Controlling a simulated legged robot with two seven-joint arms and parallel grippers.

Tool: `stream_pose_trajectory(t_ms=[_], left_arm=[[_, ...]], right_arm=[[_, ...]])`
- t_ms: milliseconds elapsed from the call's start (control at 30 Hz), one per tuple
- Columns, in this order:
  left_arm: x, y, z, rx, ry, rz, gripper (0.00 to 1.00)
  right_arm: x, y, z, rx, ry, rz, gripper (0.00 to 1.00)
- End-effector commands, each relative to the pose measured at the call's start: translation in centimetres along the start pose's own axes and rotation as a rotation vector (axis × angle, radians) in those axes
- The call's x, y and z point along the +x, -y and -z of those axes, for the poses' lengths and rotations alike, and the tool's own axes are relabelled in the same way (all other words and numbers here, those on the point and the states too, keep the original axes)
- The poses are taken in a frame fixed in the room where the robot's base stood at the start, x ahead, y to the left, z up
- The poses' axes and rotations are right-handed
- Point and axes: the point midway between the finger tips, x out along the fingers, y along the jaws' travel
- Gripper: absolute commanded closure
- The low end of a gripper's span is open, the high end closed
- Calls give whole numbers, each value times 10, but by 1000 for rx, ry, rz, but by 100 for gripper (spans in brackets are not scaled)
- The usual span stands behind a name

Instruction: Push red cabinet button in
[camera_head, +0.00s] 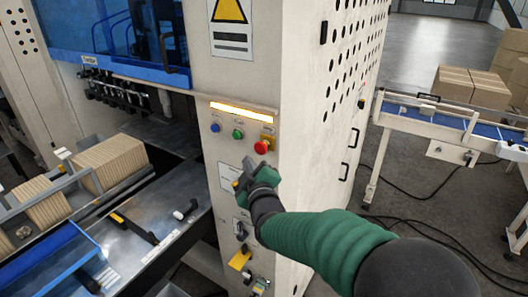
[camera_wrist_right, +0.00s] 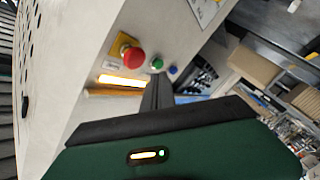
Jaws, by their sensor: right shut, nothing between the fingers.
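The red button (camera_head: 261,147) is a round mushroom head on a yellow plate on the front of the cream cabinet (camera_head: 293,85). It sits right of a green button (camera_head: 238,134) and a blue button (camera_head: 215,127), under a lit strip. My right gripper (camera_head: 240,181) is shut and empty, below and slightly left of the red button, apart from it in the picture. In the right wrist view the red button (camera_wrist_right: 132,57) shows beyond and left of the shut fingertips (camera_wrist_right: 158,80). How far the button is pressed cannot be told. My left gripper is not in view.
Knobs and a yellow tag (camera_head: 240,258) are on the cabinet below my gripper. A machine bay with cardboard stacks (camera_head: 110,160) opens at left. A conveyor (camera_head: 440,118) with boxes stands at right. Cables lie on the floor.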

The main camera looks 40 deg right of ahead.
Motion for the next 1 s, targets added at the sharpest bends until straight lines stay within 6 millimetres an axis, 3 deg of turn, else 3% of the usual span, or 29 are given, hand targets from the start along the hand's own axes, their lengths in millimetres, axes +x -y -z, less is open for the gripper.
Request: stream_pose_trajectory(t_ms=[333, 1000], left_arm=[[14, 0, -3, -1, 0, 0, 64], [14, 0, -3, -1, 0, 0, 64]], right_arm=[[29, -21, -25, 3, 2, 0, 100], [29, -22, -23, 1, 1, 1, 100]])
